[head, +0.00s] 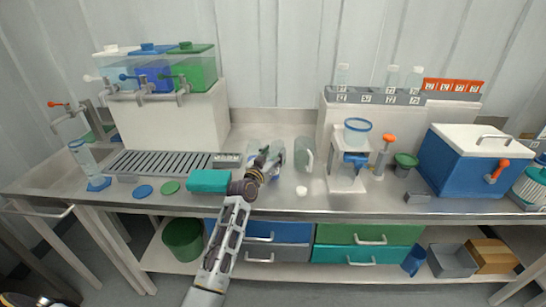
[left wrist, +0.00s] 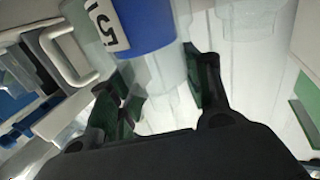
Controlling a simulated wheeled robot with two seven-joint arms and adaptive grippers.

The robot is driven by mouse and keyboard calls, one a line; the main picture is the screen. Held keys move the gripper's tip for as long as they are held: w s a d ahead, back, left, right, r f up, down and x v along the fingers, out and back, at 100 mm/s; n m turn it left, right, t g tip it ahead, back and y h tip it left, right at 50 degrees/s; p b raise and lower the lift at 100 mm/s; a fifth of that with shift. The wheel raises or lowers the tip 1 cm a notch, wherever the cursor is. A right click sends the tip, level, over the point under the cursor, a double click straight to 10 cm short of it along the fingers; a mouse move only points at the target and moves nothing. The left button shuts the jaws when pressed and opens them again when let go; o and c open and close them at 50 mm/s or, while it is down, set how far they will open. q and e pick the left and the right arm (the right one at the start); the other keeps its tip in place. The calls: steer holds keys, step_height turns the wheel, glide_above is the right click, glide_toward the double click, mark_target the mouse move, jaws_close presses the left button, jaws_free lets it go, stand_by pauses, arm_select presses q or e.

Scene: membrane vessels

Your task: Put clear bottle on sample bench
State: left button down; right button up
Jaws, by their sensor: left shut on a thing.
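My left gripper (head: 266,160) reaches over the middle of the steel bench (head: 235,205). In the left wrist view its green-padded fingers (left wrist: 155,88) are closed on a clear bottle (left wrist: 166,72) with a blue band and a white number label. In the head view the held clear bottle (head: 277,150) is small and partly hidden by the gripper; whether it touches the bench is hard to tell.
A clear jug (head: 304,154) stands just right of my gripper. A teal box (head: 209,181) lies at the front edge, left of it. A white stand with a clear vessel (head: 357,132) and a blue cooler (head: 470,160) are farther right. A drain grate (head: 160,163) lies left.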

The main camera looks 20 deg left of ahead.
arm_select(q)
steer(key=shift+f, duration=0.1)
steer(key=c, duration=0.7)
jaws_free()
steer(key=shift+s, duration=0.1)
steer(key=shift+s+a, duration=0.2)
steer(key=shift+s, duration=1.75)
steer(key=shift+s+a, duration=0.2)
steer(key=shift+s, duration=1.75)
steer(key=shift+s+a, duration=0.2)
steer(key=shift+s, duration=1.75)
